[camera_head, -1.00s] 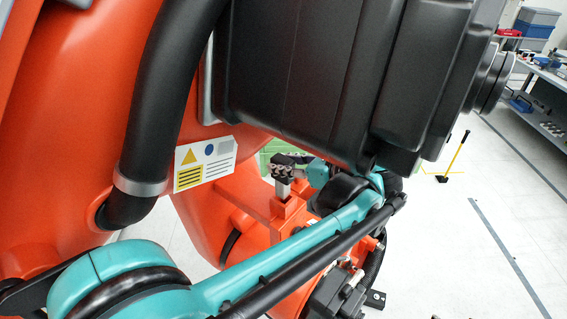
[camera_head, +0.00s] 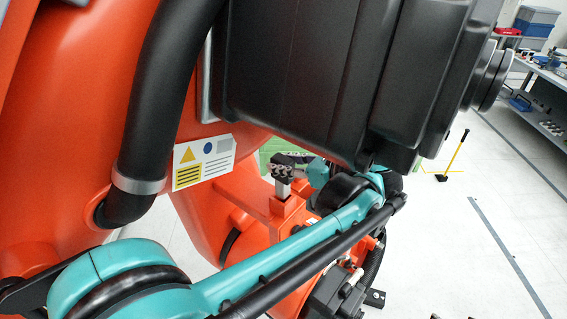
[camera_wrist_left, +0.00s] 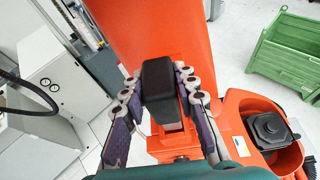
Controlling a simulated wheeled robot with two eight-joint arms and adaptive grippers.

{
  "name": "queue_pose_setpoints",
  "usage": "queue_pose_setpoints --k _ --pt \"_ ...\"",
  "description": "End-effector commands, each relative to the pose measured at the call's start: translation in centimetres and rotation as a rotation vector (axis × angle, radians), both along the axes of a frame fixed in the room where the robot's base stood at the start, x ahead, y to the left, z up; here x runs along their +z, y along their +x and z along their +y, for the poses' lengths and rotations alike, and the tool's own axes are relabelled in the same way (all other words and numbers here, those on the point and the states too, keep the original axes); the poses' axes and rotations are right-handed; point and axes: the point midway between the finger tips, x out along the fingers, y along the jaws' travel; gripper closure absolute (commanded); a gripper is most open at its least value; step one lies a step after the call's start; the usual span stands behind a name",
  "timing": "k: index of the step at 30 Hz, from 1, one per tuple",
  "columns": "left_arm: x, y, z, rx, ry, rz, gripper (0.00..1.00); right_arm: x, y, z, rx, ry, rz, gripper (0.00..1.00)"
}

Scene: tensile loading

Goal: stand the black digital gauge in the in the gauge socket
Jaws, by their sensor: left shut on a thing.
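The black digital gauge (camera_wrist_left: 158,82) shows in the left wrist view as a dark upright block between my left fingers. My left gripper (camera_wrist_left: 158,88) is shut on it, with one jointed finger on each side. In the head view my left gripper (camera_head: 284,171) is small and partly hidden behind my teal arm and a large black housing. A grey stem (camera_head: 282,190) shows under the fingers, above an orange block (camera_head: 287,207) that looks like the gauge socket. I cannot tell whether the gauge touches or sits in it. My right gripper is not in view.
A large orange machine (camera_head: 60,130) with a black hose (camera_head: 160,100) and a black housing (camera_head: 310,70) fills much of the head view. A green crate (camera_wrist_left: 287,48) stands on the floor behind. Open floor and a shelf bench (camera_head: 545,85) lie at the right.

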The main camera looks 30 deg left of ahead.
Motion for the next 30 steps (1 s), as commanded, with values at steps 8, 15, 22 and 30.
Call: queue_pose_setpoints --k 8,15,22,30 --pt "-0.2 0.0 0.0 0.0 0.0 0.0 1.0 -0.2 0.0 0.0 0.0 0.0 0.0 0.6" --pt "-0.7 0.0 0.0 0.0 0.0 0.0 1.0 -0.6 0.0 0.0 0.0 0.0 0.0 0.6" --pt "-1.2 0.0 0.0 0.0 0.0 0.0 1.0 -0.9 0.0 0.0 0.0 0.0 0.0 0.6" --pt "-1.8 0.0 0.0 0.0 0.0 0.0 1.0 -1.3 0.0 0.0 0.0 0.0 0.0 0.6"
